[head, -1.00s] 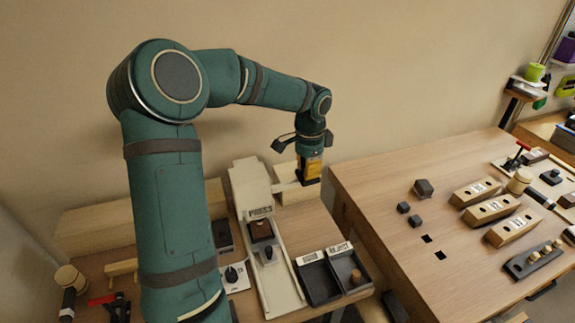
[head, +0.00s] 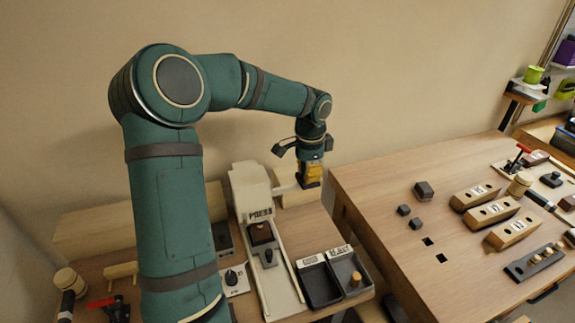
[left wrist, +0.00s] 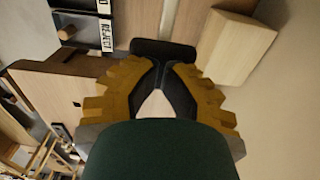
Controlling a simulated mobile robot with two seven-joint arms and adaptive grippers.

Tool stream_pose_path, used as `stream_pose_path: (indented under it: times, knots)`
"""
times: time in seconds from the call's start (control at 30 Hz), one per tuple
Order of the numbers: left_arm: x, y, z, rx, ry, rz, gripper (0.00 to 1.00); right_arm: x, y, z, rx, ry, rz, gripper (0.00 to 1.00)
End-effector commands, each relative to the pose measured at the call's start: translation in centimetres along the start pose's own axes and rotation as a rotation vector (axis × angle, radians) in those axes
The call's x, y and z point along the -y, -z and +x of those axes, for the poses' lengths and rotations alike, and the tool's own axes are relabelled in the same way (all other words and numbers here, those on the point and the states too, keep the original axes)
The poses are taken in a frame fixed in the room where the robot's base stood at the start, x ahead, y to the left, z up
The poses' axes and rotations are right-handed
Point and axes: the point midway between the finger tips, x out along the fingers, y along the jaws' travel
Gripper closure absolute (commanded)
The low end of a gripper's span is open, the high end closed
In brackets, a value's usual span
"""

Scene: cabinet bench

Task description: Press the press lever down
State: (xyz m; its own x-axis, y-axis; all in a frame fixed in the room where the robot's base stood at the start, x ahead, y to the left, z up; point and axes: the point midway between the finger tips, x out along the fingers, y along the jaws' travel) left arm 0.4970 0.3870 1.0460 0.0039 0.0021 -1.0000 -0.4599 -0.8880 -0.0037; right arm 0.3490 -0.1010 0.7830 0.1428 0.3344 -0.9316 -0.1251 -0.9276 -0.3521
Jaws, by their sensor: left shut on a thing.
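In the left wrist view, the yellow fingers of my left gripper (left wrist: 160,68) are closed in at a dark bar, the lever handle (left wrist: 165,48), at the end of a pale strip. The gripper is shut on this handle, pointing down. The exact contact is partly hidden by the fingers. My right gripper is not in view.
Two dark trays (head: 322,285) stand in front, to the right of the press; the REJECT one holds a wooden peg (head: 356,279). A switch box (head: 235,280) is beside the press. The right workbench (head: 380,205) carries wooden blocks and small dark blocks. A wall stands behind.

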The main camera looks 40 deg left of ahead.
Motion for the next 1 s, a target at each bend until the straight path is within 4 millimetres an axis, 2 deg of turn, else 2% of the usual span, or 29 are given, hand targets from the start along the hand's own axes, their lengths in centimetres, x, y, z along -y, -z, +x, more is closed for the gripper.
stream_pose_path:
  times: [0.1, 0.47, 1.0]
  knots:
    - [-0.1, -0.5, -1.4, 0.008, -0.009, -0.002, 1.00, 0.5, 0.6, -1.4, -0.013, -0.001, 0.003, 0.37]
    - [-0.1, -1.2, -5.5, 0.003, -0.003, -0.001, 1.00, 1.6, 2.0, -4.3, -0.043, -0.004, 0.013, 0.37]
    - [0.0, -2.4, -11.2, 0.003, -0.002, -0.001, 1.00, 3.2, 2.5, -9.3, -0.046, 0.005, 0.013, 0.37]
